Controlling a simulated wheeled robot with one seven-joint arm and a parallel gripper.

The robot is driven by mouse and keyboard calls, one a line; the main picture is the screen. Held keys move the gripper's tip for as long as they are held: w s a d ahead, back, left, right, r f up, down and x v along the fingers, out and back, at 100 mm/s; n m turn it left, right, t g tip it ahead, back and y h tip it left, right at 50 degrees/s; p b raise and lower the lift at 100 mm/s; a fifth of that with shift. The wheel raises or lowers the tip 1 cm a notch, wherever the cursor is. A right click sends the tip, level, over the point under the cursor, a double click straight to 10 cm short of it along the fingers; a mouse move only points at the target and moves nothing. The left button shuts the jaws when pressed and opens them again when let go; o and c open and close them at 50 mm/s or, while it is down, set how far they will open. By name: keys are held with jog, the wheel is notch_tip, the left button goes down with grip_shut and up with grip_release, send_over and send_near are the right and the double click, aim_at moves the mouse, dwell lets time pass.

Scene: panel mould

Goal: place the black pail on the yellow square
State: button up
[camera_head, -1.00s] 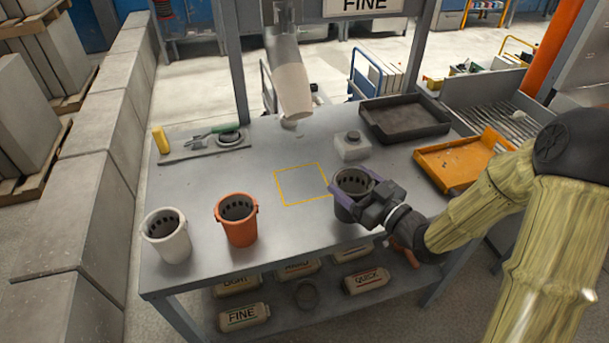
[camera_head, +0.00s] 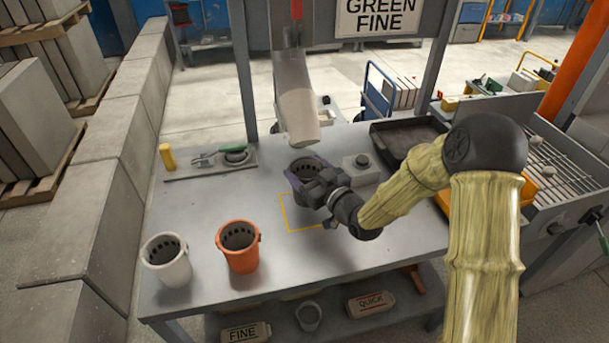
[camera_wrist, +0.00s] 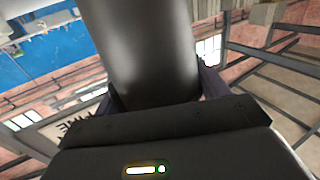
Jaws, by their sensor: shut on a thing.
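The black pail (camera_head: 303,167) is upright in my gripper (camera_head: 306,178), whose jaws are shut on it. In the head view the pail shows over the far part of the yellow square (camera_head: 288,225), below the mouth of a hanging chute. I cannot tell exactly how high it is above the bench. The yellow square is an outline on the grey bench top; my gripper and wrist hide its far and right parts. In the wrist view the dark side of the pail (camera_wrist: 150,50) fills the middle, between the fingers.
A white pail (camera_head: 167,262) and an orange pail (camera_head: 239,248) stand at the front left of the bench. The pale chute (camera_head: 298,110) hangs close behind the black pail. A white block with a dark knob (camera_head: 361,170) and a dark tray (camera_head: 400,138) are to the right.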

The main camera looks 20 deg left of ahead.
jog(key=shift+s, duration=0.1)
jog(key=shift+d+f+b, duration=0.1)
jog(key=shift+f+b, duration=0.7)
jog(key=shift+f, duration=0.9)
jog(key=shift+f, duration=0.15)
jog(key=o, duration=1.3)
jog(key=shift+s+d, duration=0.1)
jog(key=b+v, duration=0.2)
jog(key=v, duration=0.9)
jog(key=shift+s+d, duration=0.2)
jog(key=shift+d, duration=0.15)
